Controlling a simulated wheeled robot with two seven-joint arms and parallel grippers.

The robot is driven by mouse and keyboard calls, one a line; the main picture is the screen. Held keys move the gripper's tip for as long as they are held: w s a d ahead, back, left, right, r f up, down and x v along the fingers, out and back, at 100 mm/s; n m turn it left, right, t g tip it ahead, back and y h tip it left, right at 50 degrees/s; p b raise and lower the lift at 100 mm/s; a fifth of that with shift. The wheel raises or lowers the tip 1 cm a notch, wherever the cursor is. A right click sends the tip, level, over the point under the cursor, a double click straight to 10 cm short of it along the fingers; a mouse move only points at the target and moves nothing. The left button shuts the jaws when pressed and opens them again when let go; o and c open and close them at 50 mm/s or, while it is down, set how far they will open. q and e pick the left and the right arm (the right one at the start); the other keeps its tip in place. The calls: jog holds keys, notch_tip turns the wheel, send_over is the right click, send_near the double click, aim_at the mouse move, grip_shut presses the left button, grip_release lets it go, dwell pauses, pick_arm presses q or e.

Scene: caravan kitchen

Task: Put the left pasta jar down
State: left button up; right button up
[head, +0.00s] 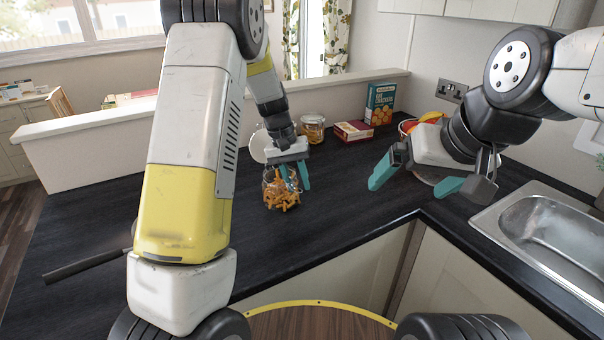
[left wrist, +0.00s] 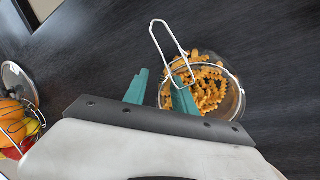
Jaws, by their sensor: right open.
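The left pasta jar (head: 281,194), clear glass with orange pasta, appears to stand upright on the dark worktop (head: 330,215). It also shows in the left wrist view (left wrist: 240,98), mouth open, with a wire clip sticking out from its rim. My left gripper (head: 296,177) is at the jar's top. In the left wrist view its teal fingers (left wrist: 158,92) are apart, one outside the rim and one over the mouth; whether either touches the glass is unclear. My right gripper (head: 415,179) is open and empty, above the worktop to the right.
Another glass jar (head: 312,128) stands behind, near a dark red box (head: 353,131) and a teal cracker box (head: 380,103). A fruit bowl (head: 407,126) is partly behind my right arm. A sink (head: 545,215) lies at right. The worktop in front of the pasta jar is clear.

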pick_arm(q)
jog(key=shift+r, duration=0.1)
jog(key=s+a+r+t, duration=0.1)
jog(key=s+a+r, duration=0.15)
jog(key=r, duration=0.55)
jog(key=s+a+r, duration=0.2)
jog(key=s+r, duration=0.1)
jog(key=r, duration=0.6)
jog(key=s+a+r+t, duration=0.2)
jog(key=s+t, duration=0.3)
jog(key=s, duration=1.6)
jog(key=shift+s+y, duration=0.15)
jog(key=shift+y, duration=0.25)
jog(key=shift+a, duration=0.1)
jog(key=shift+c, duration=0.2)
